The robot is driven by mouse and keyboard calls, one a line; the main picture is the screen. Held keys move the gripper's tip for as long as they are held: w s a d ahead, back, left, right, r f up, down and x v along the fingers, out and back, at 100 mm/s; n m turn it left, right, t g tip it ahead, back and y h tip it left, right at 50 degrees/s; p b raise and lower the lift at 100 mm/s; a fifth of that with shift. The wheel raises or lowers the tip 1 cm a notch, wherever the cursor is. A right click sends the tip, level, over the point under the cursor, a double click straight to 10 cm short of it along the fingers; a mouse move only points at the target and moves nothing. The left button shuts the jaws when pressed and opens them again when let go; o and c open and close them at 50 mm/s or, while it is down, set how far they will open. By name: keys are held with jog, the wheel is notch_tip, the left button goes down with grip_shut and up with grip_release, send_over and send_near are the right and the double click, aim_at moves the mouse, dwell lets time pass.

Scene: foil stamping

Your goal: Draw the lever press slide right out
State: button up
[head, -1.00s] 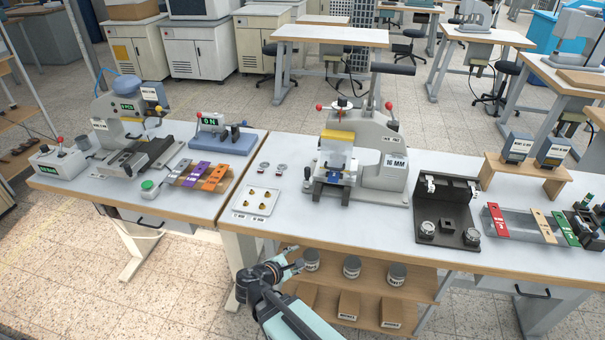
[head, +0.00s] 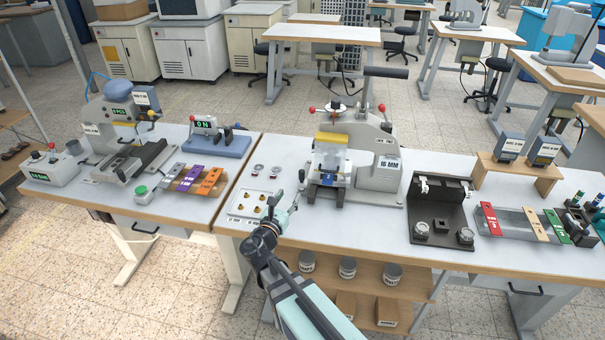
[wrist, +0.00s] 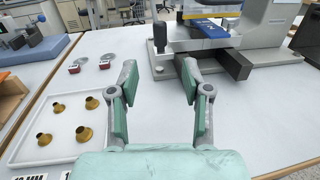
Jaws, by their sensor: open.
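The lever press (head: 368,150) stands on the middle of the bench, grey with a long black-handled lever, a yellow part and a size label. Its slide (head: 328,184) is low at the front and carries a blue piece. In the wrist view the slide (wrist: 190,46) lies ahead at upper right, with a black upright knob (wrist: 160,35) at its left end and a dark rail (wrist: 236,64) below it. My gripper (wrist: 160,76) is open and empty, short of the slide and apart from it. In the head view my gripper (head: 284,213) is at the bench's front edge, left of the press.
A white tray (head: 235,207) with several brass pieces lies just left of my gripper. Two small round items (wrist: 92,64) lie behind it. A black fixture (head: 440,200) stands right of the press. The bench top directly before the press is clear.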

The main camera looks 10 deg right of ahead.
aim_at(301, 177)
jog(key=p+x, duration=0.3)
jog(key=x, duration=0.9)
jog(key=shift+w+d, duration=0.15)
jog(key=shift+w, duration=0.25)
grip_shut()
